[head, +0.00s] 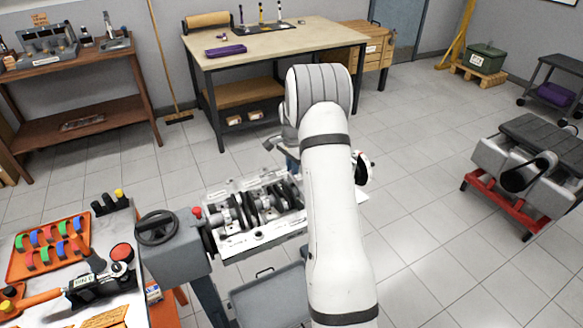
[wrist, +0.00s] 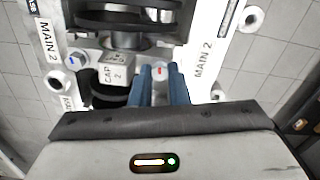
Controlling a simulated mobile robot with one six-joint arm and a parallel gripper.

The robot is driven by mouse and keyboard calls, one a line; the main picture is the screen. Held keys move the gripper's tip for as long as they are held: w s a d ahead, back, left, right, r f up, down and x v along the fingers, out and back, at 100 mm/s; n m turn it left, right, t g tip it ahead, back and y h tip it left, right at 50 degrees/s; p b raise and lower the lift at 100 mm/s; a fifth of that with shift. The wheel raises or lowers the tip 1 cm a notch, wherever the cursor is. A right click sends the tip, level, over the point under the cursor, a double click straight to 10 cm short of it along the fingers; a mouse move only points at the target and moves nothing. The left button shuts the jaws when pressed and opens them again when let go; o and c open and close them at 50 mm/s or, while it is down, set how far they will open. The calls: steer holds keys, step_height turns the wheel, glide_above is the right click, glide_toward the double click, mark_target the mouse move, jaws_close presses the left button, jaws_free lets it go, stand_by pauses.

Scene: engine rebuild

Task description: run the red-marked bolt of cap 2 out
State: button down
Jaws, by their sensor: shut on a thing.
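The cap labelled "CAP 2" (wrist: 117,71) sits in the engine block between the two "MAIN 2" labels in the wrist view. A pale bolt head with a red mark (wrist: 160,69) is at the cap's right side. My gripper (wrist: 161,75) is shut on this bolt, with one blue finger on each side of it. A bolt with a blue mark (wrist: 75,60) is at the cap's left side. In the head view the engine block (head: 262,237) is on its stand, and my arm hides the bolt. How far the bolt stands out cannot be told.
Dark crank parts (wrist: 120,20) lie close above the cap in the wrist view. A grey stand with a handwheel (head: 157,228) is left of the block. An orange tray (head: 20,262) with coloured parts is at far left.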

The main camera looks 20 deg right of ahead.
steer(key=shift+n+b, duration=0.3)
steer(key=shift+n, duration=0.1)
